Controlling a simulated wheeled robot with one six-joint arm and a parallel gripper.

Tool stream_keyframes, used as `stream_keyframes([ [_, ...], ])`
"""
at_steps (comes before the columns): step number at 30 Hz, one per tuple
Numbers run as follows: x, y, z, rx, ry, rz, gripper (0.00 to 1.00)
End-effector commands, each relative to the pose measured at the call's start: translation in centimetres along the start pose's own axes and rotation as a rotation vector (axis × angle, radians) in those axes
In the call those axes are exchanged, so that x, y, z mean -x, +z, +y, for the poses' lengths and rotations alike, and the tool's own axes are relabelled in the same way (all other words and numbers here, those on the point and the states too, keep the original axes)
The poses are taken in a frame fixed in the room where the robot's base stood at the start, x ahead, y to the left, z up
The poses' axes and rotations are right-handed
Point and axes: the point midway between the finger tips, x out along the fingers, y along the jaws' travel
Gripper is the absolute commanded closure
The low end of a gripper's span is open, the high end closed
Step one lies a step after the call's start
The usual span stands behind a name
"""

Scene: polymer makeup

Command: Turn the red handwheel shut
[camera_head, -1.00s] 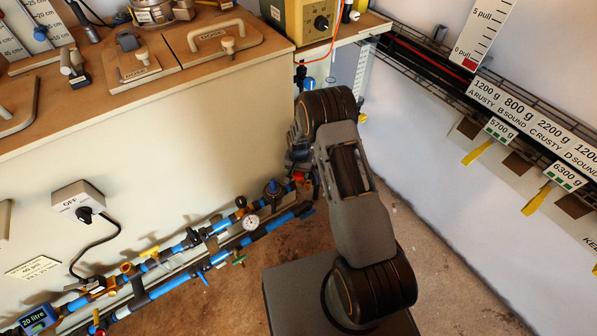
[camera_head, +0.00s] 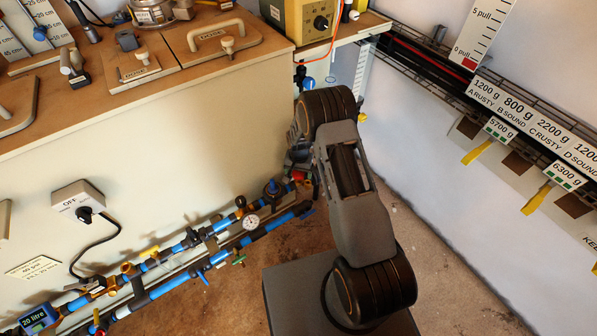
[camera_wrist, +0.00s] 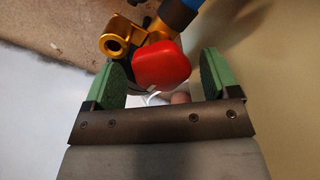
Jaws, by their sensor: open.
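The red handwheel (camera_wrist: 160,65) is a rounded red knob near the middle of the wrist view, beside a brass fitting (camera_wrist: 118,42) and a blue pipe (camera_wrist: 178,14). My gripper (camera_wrist: 163,72) is open, with one green finger on each side of the handwheel. A narrow gap shows at the right finger; contact at the left finger is unclear. In the head view, my gripper is largely hidden behind my arm, beside the cabinet's right end. Only a small red patch shows there, at the end of the pipes.
Blue pipes (camera_head: 165,280) with several valves and a pressure gauge (camera_head: 251,221) run low along the pale cabinet (camera_head: 150,150). A grey switch box (camera_head: 77,201) hangs on the cabinet front. A wire rack (camera_head: 430,65) lines the right wall. Floor is clear to the right of my arm.

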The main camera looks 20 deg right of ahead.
Motion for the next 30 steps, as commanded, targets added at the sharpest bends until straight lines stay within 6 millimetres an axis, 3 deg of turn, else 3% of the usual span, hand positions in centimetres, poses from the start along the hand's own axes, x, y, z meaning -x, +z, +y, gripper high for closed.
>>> stream_keyframes([
  [5, 1.2, -0.1, -0.1, 0.001, -0.002, 0.003, 0.19],
  [21, 11.3, 0.0, 0.0, 0.0, -0.001, 0.002, 0.19],
  [30, 13.7, 0.0, 0.1, -0.001, 0.0, 0.0, 0.19],
])
